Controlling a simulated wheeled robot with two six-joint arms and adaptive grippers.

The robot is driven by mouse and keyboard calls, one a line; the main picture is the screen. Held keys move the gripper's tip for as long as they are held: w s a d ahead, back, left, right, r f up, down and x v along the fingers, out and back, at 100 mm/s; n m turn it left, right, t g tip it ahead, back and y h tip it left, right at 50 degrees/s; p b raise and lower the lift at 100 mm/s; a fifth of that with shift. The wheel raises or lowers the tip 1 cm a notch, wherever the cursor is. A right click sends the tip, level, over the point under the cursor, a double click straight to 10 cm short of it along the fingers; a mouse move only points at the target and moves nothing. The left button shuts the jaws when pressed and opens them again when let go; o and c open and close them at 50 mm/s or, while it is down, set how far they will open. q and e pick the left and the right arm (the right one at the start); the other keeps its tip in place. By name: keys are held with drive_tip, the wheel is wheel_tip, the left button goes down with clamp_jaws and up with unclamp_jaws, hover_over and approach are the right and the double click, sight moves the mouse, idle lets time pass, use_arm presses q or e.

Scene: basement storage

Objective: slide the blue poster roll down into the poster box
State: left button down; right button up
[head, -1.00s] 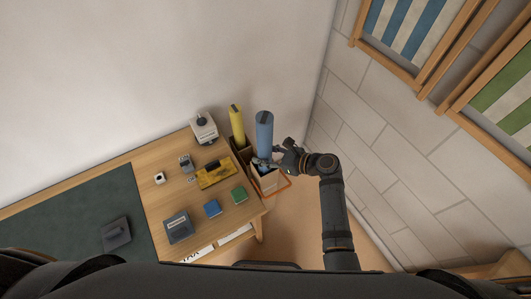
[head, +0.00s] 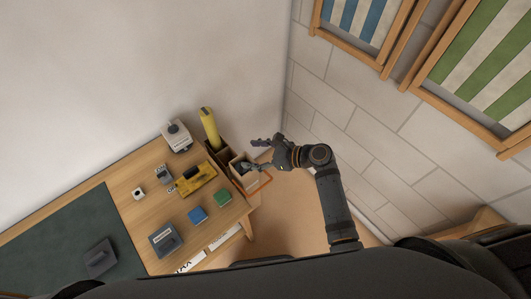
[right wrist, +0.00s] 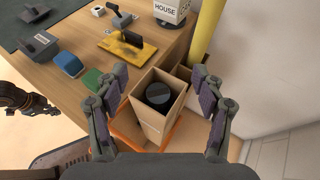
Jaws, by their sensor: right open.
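The poster box (right wrist: 168,121) is an open-topped tan carton, also in the head view (head: 236,171), beside the desk's right end. In the right wrist view a dark round end (right wrist: 159,94) sits inside it, below the rim; it looks like the top of the poster roll. The roll's blue side is hidden. My right gripper (head: 257,155) is open above the box; in its wrist view the fingers (right wrist: 159,88) are wide apart on either side, with nothing between them. My left gripper (right wrist: 40,108) appears at the left edge of the right wrist view; its jaw state is unclear.
A yellow roll (head: 209,128) stands upright in a brown box (head: 218,153) next to the poster box. An orange edging (head: 262,182) lies around the poster box's foot. The desk (head: 150,208) holds several small items. Walls stand behind and to the right.

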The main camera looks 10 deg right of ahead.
drive_tip(key=v, duration=0.7)
drive_tip(key=shift+s+d, duration=0.15)
drive_tip(key=shift+r, duration=0.1)
idle(0.3)
drive_tip(key=s+d+f+n+h, duration=0.2)
drive_tip(key=d+f+h, duration=0.15)
drive_tip(key=f, duration=0.55)
drive_tip(key=s+d+f+n+h, duration=0.2)
drive_tip(key=d+f, duration=0.2)
drive_tip(key=f, duration=0.5)
drive_tip(key=s+d+f+n+h, duration=0.2)
drive_tip(key=d+f, duration=0.2)
drive_tip(key=f, duration=0.5)
drive_tip(key=s+d+f+n+g+h, duration=0.1)
drive_tip(key=s+d+f+n, duration=0.1)
drive_tip(key=s+f+n, duration=0.3)
drive_tip(key=s+d+f+n+g+h, duration=0.2)
drive_tip(key=s+f+n, duration=0.4)
drive_tip(key=s, duration=0.7)
drive_tip(key=s+d+f+n+g+h, duration=0.1)
drive_tip(key=s+d+f+n, duration=0.3)
drive_tip(key=s, duration=0.5)
wheel_tip(320, 180, down, 3)
drive_tip(key=shift+s+d+f+n+h, duration=0.1)
drive_tip(key=shift+s+d+n+h, duration=0.25)
drive_tip(key=shift+n+h, duration=0.65)
drive_tip(key=shift+a+y, duration=0.1)
drive_tip(key=shift+y, duration=0.15)
drive_tip(key=shift+c, duration=0.2)
